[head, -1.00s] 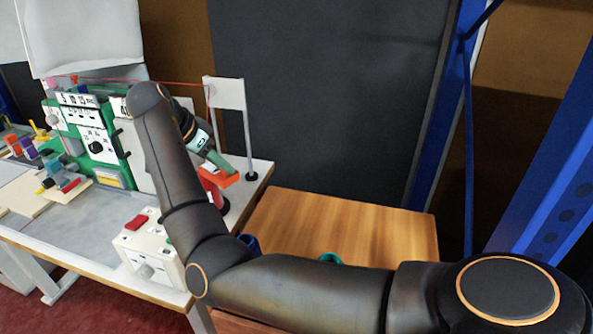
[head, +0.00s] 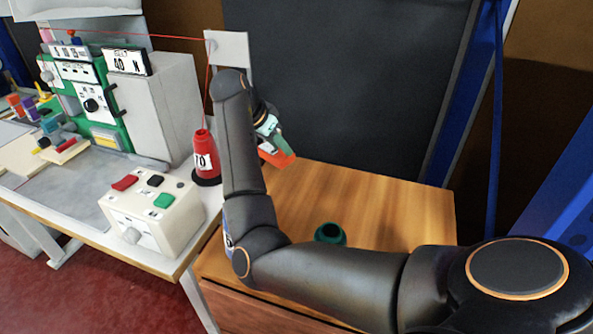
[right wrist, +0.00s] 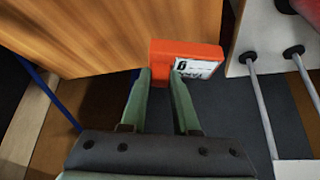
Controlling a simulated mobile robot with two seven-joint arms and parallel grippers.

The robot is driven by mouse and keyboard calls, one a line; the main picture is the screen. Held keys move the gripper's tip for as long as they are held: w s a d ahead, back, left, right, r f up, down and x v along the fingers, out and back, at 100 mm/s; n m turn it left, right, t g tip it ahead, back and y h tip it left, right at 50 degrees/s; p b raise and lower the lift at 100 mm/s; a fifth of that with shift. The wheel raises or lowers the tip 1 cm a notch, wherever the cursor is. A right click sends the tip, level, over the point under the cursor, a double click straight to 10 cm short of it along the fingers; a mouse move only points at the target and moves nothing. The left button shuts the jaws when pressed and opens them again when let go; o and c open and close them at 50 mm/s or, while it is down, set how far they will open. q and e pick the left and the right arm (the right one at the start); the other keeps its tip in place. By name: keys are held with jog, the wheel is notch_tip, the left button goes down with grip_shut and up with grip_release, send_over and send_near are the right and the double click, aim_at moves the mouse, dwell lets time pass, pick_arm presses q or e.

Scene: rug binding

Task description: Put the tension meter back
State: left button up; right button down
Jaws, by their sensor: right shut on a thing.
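The tension meter is an orange block (head: 280,158) with a white label face, which shows in the right wrist view (right wrist: 190,49). My right gripper (head: 272,143) is shut on it. In the right wrist view the two green fingers (right wrist: 160,80) meet the meter's near side. In the head view the meter is held near the back left of the wooden surface (head: 385,200), partly hidden by my right arm. I cannot tell the gap between meter and wood. My left gripper is not in view.
A red cone marked 70 (head: 203,155) stands at the white table's right edge, with red thread rising to a white post plate (head: 228,48). A control box (head: 152,213) is in front. A dark green round object (head: 330,233) sits on the wood. The wood's right side is clear.

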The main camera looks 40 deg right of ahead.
jog(key=d+f, duration=0.1)
jog(key=s+d+f, duration=0.1)
jog(key=f, duration=0.1)
jog(key=d+f, duration=0.1)
jog(key=shift+s+d+f, duration=0.2)
jog(key=shift+s+f, duration=0.05)
jog(key=shift+f, duration=0.15)
jog(key=shift+s+d+f+b, duration=0.1)
jog(key=shift+f+b, duration=0.05)
jog(key=shift+f, duration=0.75)
jog(key=shift+d+f+b, duration=0.1)
jog(key=shift+f+b, duration=0.05)
jog(key=shift+f, duration=0.75)
jog(key=shift+f, duration=0.1)
jog(key=shift+f, duration=0.1)
jog(key=c, duration=0.7)
grip_release()
jog(key=shift+o, duration=0.2)
